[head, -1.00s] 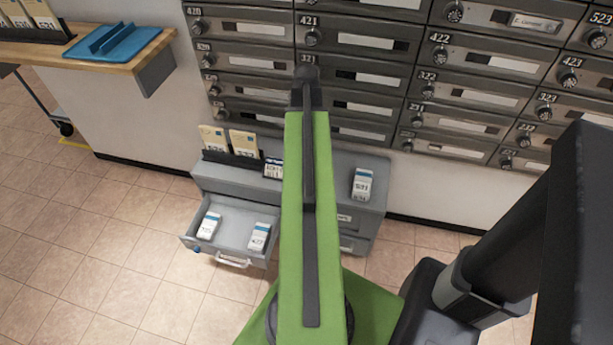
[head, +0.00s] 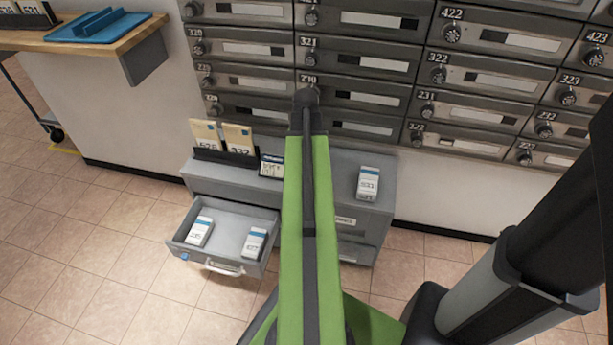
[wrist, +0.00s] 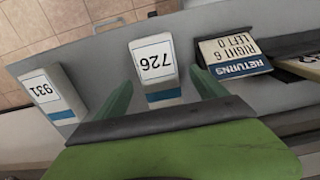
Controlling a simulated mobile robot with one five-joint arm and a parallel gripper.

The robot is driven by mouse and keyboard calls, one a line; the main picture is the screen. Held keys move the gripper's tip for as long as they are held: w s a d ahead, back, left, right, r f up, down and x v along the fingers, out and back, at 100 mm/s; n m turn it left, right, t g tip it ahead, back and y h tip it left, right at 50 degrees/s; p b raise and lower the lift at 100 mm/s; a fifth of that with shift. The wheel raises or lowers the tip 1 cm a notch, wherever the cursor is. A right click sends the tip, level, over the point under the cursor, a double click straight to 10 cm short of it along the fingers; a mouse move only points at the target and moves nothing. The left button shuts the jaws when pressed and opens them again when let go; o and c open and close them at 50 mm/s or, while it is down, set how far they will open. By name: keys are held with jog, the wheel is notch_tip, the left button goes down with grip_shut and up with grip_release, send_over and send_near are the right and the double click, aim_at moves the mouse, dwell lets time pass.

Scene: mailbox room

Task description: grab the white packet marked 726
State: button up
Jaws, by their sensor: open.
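The white packet marked 726 (wrist: 155,66) has a blue band and lies on the grey cabinet top (wrist: 105,55) in the wrist view. My gripper (wrist: 163,94) is open, with one green finger on each side of the packet's near end. Whether the fingers touch it cannot be told. In the head view my green arm hides this packet and the gripper's fingers.
A packet marked 931 (wrist: 48,92) lies left in the wrist view, and a returns sign (wrist: 235,52) stands right. In the head view, an open drawer (head: 225,235) holds two white packets. Envelopes (head: 222,137) stand on the cabinet's left; mailboxes (head: 365,60) line the wall.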

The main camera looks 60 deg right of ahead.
notch_tip(320, 180, down, 4)
jog(key=b, duration=0.2)
jog(key=shift+b, duration=0.3)
jog(key=shift+r, duration=0.2)
jog(key=c, duration=1.6)
jog(key=shift+r+p, duration=0.15)
jog(key=shift+p, duration=0.15)
